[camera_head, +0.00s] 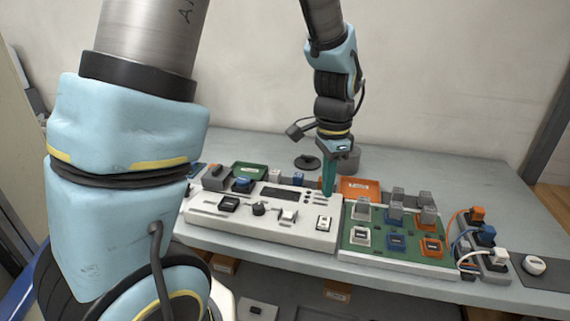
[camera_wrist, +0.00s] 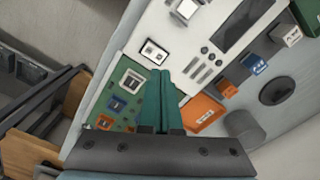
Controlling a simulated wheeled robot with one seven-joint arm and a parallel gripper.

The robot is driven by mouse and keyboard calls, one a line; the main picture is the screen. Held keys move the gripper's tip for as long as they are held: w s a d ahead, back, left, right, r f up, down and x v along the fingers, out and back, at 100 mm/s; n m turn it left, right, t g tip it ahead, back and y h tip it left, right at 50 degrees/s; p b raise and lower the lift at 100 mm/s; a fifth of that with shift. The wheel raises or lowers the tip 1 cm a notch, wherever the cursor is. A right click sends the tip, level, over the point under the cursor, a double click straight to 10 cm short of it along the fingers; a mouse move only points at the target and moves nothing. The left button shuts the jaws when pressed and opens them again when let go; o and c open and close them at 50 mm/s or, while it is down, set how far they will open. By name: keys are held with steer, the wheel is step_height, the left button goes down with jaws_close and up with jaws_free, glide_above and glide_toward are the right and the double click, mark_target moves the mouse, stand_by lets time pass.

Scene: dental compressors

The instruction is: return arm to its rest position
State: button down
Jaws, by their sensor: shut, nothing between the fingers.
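My gripper (camera_head: 328,180) is above the worktable, pointing down over the right end of the white control panel (camera_head: 310,228). Its two teal fingers are shut together with nothing between them; in the wrist view the gripper (camera_wrist: 163,75) also shows closed. The fingers overlap the panel's edge near the green board (camera_head: 350,248) in the picture; I cannot tell whether they touch anything. My arm reaches down from the top of the head view, with a large blue and grey section at the left.
The green board holds several grey, blue and orange blocks. An orange tray (camera_head: 362,187) lies behind it and a green tray (camera_head: 250,171) behind the panel. Plugs with cables (camera_head: 480,240) and a white round knob (camera_head: 535,265) are at the right. The table's back right is clear.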

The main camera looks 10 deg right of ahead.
steer(key=w+a+r+n+t, duration=0.1)
steer(key=a+r+n, duration=0.1)
steer(key=a+n, duration=1.3)
steer(key=a, duration=1)
steer(key=shift+n+t, duration=0.3)
steer(key=shift+w+a, duration=0.1)
